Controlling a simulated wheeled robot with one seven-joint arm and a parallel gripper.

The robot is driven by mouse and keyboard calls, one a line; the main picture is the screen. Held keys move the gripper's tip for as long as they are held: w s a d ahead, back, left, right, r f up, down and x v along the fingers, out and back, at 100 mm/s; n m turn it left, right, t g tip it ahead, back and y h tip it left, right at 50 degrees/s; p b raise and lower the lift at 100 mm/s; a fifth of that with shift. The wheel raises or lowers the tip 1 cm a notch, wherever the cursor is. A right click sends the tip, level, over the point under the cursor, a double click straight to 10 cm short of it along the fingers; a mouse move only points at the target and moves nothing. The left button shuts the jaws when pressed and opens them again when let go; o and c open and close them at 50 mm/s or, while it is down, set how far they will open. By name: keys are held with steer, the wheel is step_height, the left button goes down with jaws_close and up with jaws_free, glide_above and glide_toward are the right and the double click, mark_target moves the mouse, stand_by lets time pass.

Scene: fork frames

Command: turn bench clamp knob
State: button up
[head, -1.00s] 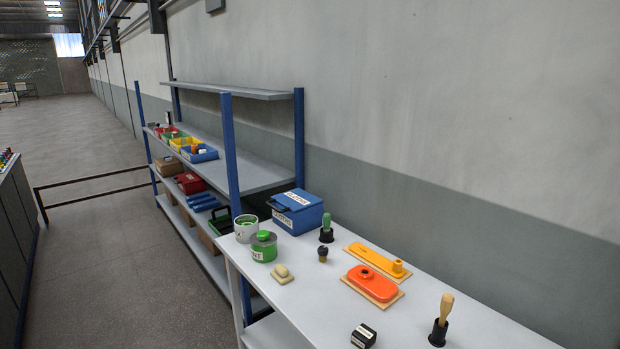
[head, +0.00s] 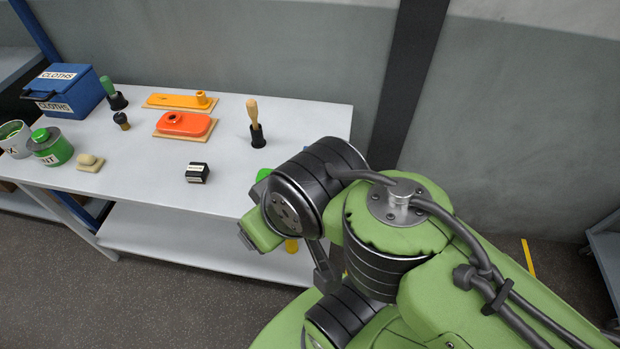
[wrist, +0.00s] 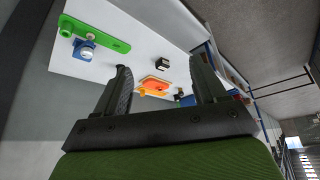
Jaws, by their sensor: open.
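My gripper (wrist: 158,62) shows in the wrist view with its two dark fingers spread and nothing between them. It is apart from the bench (head: 225,122). In the wrist view a long green fitting (wrist: 100,36) with a round post at one end lies on the bench at upper left. A small blue and white piece (wrist: 84,49) is beside it. I cannot tell which part is the clamp knob. In the head view my arm hides most of that end of the bench. An orange fitting (head: 184,124) and a yellow-orange fitting with a round post (head: 180,101) lie on wooden bases.
A small black box (head: 197,173) and a wooden-handled tool in a black holder (head: 257,125) stand on the bench. A blue cloths box (head: 66,92), a green tin (head: 52,147) and a tan block (head: 90,162) are at the left. The front middle is mostly clear.

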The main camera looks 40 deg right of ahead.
steer(key=w+d+n+g+y+b, duration=0.1)
steer(key=w+d+n+b, duration=0.1)
steer(key=w+d, duration=0.45)
steer(key=w+d+n+b, duration=0.2)
steer(key=w+d+n, duration=0.15)
steer(key=w, duration=0.55)
steer(key=s+d+f+n+y+b, duration=0.15)
steer(key=d+f, duration=0.25)
steer(key=d, duration=0.6)
steer(key=s+d+f+n+b, duration=0.15)
steer(key=d+f, duration=0.25)
steer(key=d, duration=0.6)
steer(key=shift+n+g, duration=0.3)
steer(key=shift+n, duration=0.15)
steer(key=b+x, duration=0.2)
steer(key=x, duration=0.3)
steer(key=b+x, duration=0.3)
steer(key=x, duration=0.2)
steer(key=b+x, duration=0.3)
steer(key=x, duration=0.3)
steer(key=shift+w+r, duration=0.1)
steer(key=shift+w, duration=0.25)
steer(key=shift+c, duration=0.2)
